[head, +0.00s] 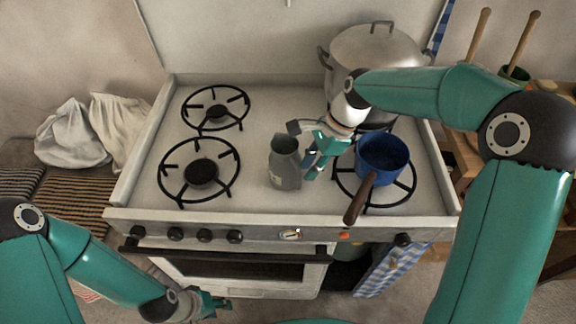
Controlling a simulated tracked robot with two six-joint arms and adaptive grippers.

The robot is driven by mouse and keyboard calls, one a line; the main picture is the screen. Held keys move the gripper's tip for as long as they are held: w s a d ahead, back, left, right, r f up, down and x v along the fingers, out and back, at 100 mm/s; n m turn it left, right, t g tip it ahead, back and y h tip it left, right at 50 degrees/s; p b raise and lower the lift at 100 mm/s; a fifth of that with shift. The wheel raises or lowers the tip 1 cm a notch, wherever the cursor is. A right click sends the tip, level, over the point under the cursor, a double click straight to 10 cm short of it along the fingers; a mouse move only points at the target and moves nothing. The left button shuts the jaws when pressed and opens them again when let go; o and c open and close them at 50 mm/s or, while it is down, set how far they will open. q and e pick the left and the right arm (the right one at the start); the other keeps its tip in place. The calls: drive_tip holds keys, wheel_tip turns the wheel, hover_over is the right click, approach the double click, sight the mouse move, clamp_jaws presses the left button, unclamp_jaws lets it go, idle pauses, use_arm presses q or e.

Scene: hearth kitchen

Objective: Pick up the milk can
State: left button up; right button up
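The grey metal milk can (285,170) stands upright on the white stove top, between the left and right burners. My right gripper (302,150) is just to the right of the can, near its upper part. Its fingers are spread apart, one towards the can's back and one towards its right side. I cannot tell whether a finger touches the can. My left gripper (218,303) is low in front of the oven, away from the can, and its finger opening is too small to make out.
A blue saucepan (382,153) sits on the front right burner, its brown handle (359,198) reaching over the stove's front edge. A large pot (375,55) stands behind it. The left burners (202,172) are empty. Cloth sacks (75,135) lie left of the stove.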

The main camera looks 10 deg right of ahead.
sight(300, 187)
drive_tip(key=shift+p+x, duration=0.35)
drive_tip(key=shift+x, duration=2.4)
drive_tip(key=shift+s, duration=0.15)
clamp_jaws()
drive_tip(key=shift+r, duration=0.1)
